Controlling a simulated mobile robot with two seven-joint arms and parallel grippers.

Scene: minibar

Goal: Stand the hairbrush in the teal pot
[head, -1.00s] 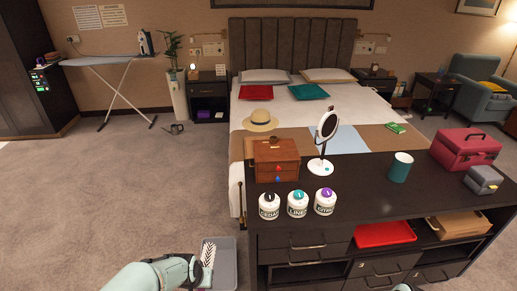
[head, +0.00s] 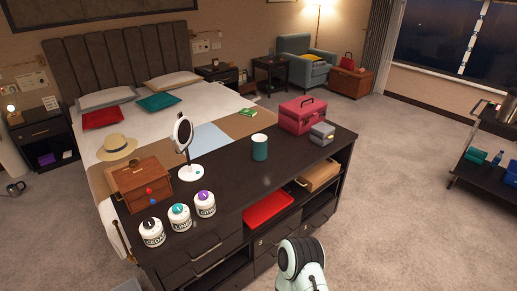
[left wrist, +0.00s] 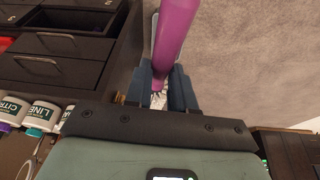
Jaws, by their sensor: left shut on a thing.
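The teal pot (head: 260,147) stands upright on the dark cabinet top, right of the round mirror. My left gripper (left wrist: 165,88) shows in the left wrist view, shut on the hairbrush. The hairbrush's purple handle (left wrist: 175,38) runs up from between the fingers to the top of that view; pale bristles show in part between the fingers. My left gripper and the hairbrush are outside the head view. One of my arms enters the head view at the bottom middle; no right gripper shows.
The cabinet top (head: 225,172) also holds a wooden box (head: 141,186), a mirror (head: 183,140), several labelled jars (head: 179,217), a red case (head: 302,115) and a grey box (head: 322,134). A red tray (head: 268,209) sits in a shelf below. Carpet right of the cabinet is clear.

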